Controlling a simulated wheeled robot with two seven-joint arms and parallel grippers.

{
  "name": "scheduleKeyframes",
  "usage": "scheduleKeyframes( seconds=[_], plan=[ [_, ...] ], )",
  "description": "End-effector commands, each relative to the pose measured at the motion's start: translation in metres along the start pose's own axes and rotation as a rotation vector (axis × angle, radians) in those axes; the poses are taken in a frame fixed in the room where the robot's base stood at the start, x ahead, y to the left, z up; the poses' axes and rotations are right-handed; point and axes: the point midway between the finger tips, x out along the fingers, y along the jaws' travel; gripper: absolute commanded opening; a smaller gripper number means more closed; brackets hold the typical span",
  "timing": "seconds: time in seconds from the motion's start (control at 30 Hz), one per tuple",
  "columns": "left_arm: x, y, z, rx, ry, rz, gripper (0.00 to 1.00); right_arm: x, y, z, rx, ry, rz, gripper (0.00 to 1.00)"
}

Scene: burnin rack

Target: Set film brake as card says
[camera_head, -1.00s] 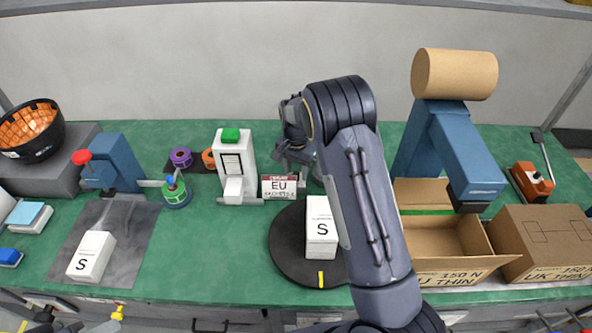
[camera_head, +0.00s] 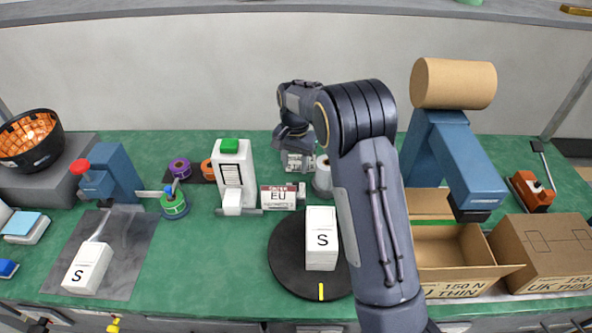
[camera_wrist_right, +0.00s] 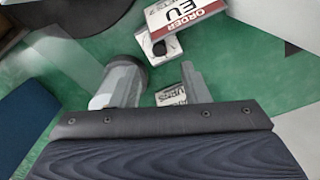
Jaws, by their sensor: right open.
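The order card (camera_head: 279,196), marked EU in black under a red band, stands at the middle of the table; its smaller line is unreadable. It shows at the top of the right wrist view (camera_wrist_right: 185,14). My right gripper (camera_head: 298,150) is behind the card, pointing down. In the right wrist view its open jaws (camera_wrist_right: 157,88) have a small white lettered label (camera_wrist_right: 170,96) between them, and I cannot tell what it belongs to. A pale grey cylinder (camera_head: 322,177) stands beside the gripper. I cannot identify the film brake with certainty. My left gripper is not in view.
A black turntable (camera_head: 288,262) bears a white box marked S (camera_head: 321,240). A blue stand (camera_head: 455,165) holds a brown roll (camera_head: 454,83) above an open carton (camera_head: 450,285). A white dispenser (camera_head: 232,168) stands left of the card. The green table's front left centre is clear.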

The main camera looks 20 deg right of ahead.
Motion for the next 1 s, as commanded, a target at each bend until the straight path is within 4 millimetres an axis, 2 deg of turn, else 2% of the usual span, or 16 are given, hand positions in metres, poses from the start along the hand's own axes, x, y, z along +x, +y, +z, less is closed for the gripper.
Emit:
scheduleKeyframes(
  seconds=[0.27,0.6,0.9,1.0],
  plan=[
    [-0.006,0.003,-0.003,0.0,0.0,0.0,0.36,0.007,-0.002,-0.005,-0.544,-0.071,-0.029,0.42],
    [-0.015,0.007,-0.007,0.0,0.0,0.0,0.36,0.014,-0.001,-0.014,-1.402,-0.127,-0.171,0.42],
    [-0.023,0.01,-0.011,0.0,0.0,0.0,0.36,0.014,0.007,-0.027,-2.2,-0.046,-0.384,0.42],
    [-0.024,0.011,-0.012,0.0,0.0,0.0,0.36,0.013,0.01,-0.032,-2.412,0.012,-0.445,0.42]
  ],
)
